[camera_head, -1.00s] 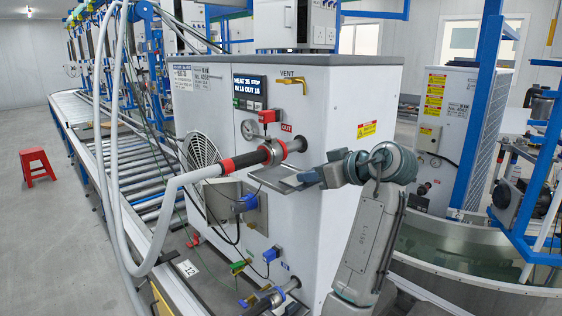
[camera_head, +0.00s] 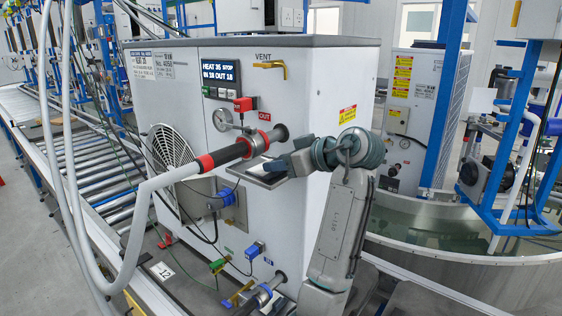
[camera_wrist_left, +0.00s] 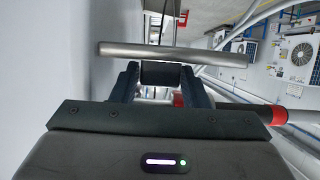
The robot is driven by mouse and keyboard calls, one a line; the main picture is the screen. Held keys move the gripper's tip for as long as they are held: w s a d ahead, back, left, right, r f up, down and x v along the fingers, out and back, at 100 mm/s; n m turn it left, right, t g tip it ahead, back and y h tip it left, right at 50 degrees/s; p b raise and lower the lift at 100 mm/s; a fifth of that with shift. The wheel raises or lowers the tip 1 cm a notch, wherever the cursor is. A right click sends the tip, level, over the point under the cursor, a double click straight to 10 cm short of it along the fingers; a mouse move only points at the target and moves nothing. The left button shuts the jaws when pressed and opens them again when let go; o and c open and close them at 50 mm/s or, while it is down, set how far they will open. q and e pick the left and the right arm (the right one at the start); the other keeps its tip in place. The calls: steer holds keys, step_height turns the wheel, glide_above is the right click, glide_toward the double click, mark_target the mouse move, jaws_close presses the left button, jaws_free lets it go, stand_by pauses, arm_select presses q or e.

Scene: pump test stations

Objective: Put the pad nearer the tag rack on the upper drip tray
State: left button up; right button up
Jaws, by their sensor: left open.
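The upper drip tray (camera_head: 254,176) is a thin grey metal plate on the white station's front, below the red-collared OUT port. In the left wrist view a metal bar (camera_wrist_left: 115,49), likely the tray's edge, crosses ahead of the fingers. My left gripper (camera_head: 279,165) is at the tray's right end, just above it, with open fingers. In the left wrist view a dark block sits between the fingers of the left gripper (camera_wrist_left: 160,84). I cannot tell whether it is a pad. I cannot make out a tag rack. My right gripper is out of view.
A grey hose (camera_head: 145,195) runs to the OUT port close beside the tray. A yellow VENT handle (camera_head: 272,66) and gauge (camera_head: 222,120) are above. A blue frame (camera_head: 447,95) and a round water tank (camera_head: 430,232) stand to the right.

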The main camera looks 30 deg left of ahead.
arm_select(q)
steer(key=shift+o, duration=1.3)
steer(key=shift+a, duration=0.1)
steer(key=shift+r, duration=0.25)
steer(key=shift+d, duration=0.5)
steer(key=b+v, duration=0.9)
steer(key=v, duration=0.2)
steer(key=shift+r, duration=0.15)
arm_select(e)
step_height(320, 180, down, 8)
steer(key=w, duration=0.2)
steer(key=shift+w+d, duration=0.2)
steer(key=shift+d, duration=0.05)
arm_select(q)
steer(key=shift+s, duration=0.15)
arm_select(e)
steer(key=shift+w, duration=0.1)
